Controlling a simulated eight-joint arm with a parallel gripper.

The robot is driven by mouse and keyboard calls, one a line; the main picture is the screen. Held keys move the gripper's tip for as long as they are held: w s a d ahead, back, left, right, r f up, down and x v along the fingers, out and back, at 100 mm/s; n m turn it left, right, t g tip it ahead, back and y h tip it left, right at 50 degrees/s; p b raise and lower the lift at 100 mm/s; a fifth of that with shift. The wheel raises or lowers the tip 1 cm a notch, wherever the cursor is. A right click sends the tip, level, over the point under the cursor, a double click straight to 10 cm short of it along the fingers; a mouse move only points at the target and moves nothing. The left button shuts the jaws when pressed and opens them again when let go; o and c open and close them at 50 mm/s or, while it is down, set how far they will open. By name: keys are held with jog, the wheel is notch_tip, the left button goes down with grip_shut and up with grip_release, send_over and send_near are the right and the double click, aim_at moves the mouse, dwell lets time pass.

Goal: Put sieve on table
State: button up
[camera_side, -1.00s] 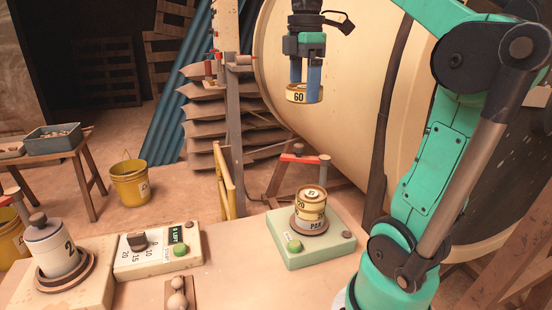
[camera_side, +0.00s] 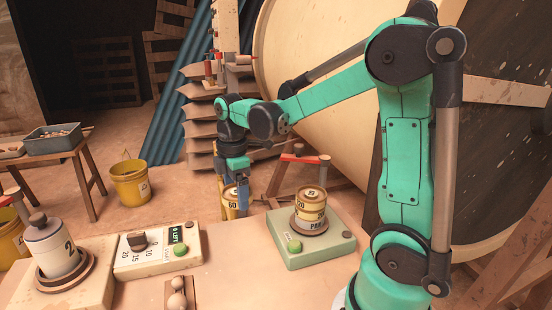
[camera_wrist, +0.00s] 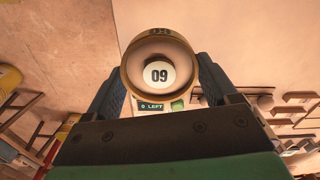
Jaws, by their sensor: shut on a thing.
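My gripper (camera_side: 236,188) is shut on a round yellow sieve (camera_side: 230,203) marked 60. It holds the sieve in the air beyond the table's far edge, left of the shaker base. In the wrist view the sieve (camera_wrist: 159,52) sits between the two blue fingers, its number upside down. The pale table (camera_side: 235,270) has bare room at its middle front. A stack (camera_side: 311,207) with a 20 sieve above a part marked PAN, and a small top piece, stands on the green shaker base (camera_side: 330,252). The sieve's far side is hidden.
A control box (camera_side: 150,262) with a knob and green button is on the table, left of the bare area. A wooden block (camera_side: 179,293) lies near the front edge. Yellow buckets (camera_side: 131,183) are on the floor.

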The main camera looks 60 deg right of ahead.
aim_at(240, 239)
notch_tip(240, 239, down, 10)
dwell(0.5)
jog(key=o, duration=1.2)
jog(key=shift+f, duration=0.15)
notch_tip(240, 239, up, 12)
jog(key=shift+a+r, duration=0.1)
jog(key=shift+r, duration=0.05)
jog(key=shift+s+a+r+m+t, duration=0.2)
jog(key=shift+s+a+m+t, duration=0.55)
jog(key=shift+a+m+t, duration=0.7)
jog(key=shift+s+a+r+m+t, duration=0.25)
jog(key=shift+s+a+m+t, duration=0.6)
jog(key=shift+a+m, duration=1.1)
jog(key=shift+s+a+r+m+t, duration=0.2)
jog(key=shift+s+a+m+t, duration=0.45)
jog(key=shift+a+m+t, duration=1.1)
